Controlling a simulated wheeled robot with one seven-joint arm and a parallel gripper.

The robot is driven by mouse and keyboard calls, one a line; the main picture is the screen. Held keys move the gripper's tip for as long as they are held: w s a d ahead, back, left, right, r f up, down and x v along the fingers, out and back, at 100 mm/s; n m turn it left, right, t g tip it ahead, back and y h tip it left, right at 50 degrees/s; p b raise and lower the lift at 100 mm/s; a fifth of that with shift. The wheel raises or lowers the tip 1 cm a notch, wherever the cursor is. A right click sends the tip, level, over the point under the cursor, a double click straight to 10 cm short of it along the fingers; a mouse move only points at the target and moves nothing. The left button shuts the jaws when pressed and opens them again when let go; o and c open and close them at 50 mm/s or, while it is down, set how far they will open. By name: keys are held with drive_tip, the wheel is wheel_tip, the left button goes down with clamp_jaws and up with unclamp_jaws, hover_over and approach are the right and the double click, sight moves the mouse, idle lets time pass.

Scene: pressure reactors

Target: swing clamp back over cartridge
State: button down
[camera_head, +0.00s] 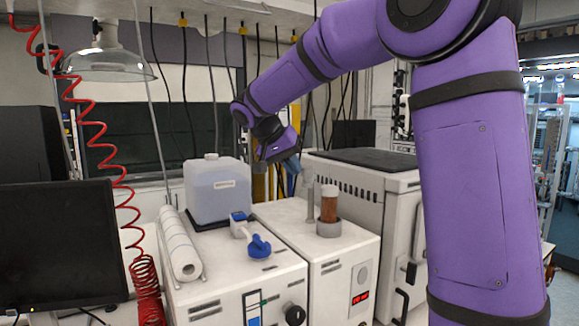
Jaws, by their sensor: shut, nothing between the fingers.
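The cartridge (329,207) is a brown cylinder with a pale top, standing upright in a grey ring holder (328,229) on the right-hand white unit. A thin grey upright post (310,198) stands just left of it. This post looks like part of the clamp, but its swinging arm cannot be made out clearly. Nothing is seen lying over the cartridge's top. My gripper (291,166) is shut and empty, above and to the left of the cartridge, close to the post's upper end. Whether it touches the post cannot be told.
A jug of pale liquid (217,190) and a blue-handled fitting (259,246) stand on the left white unit (240,285). A paper roll (180,247) lies at its left. A taller grey cabinet (370,200) rises right of the cartridge. Cables hang behind.

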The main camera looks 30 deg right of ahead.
sight(308, 168)
drive_tip(key=s+d+n+t, duration=0.2)
drive_tip(key=n, duration=0.1)
drive_tip(key=shift+s+d, duration=0.1)
drive_tip(key=shift+s, duration=0.25)
drive_tip(key=shift+s+d+n+t+y, duration=0.1)
drive_tip(key=shift+s+d+n+t, duration=0.1)
drive_tip(key=shift+s+d+n, duration=0.35)
drive_tip(key=shift+s+d+n+t+y, duration=0.1)
drive_tip(key=shift+s+d+t, duration=0.1)
drive_tip(key=shift+d, duration=0.6)
drive_tip(key=shift+s+d+n+t+y, duration=0.1)
drive_tip(key=shift+s+d+n+t, duration=0.1)
drive_tip(key=shift+s+d+n, duration=0.35)
drive_tip(key=shift+w+d, duration=0.15)
drive_tip(key=shift+d, duration=0.05)
drive_tip(key=shift+a, duration=0.1)
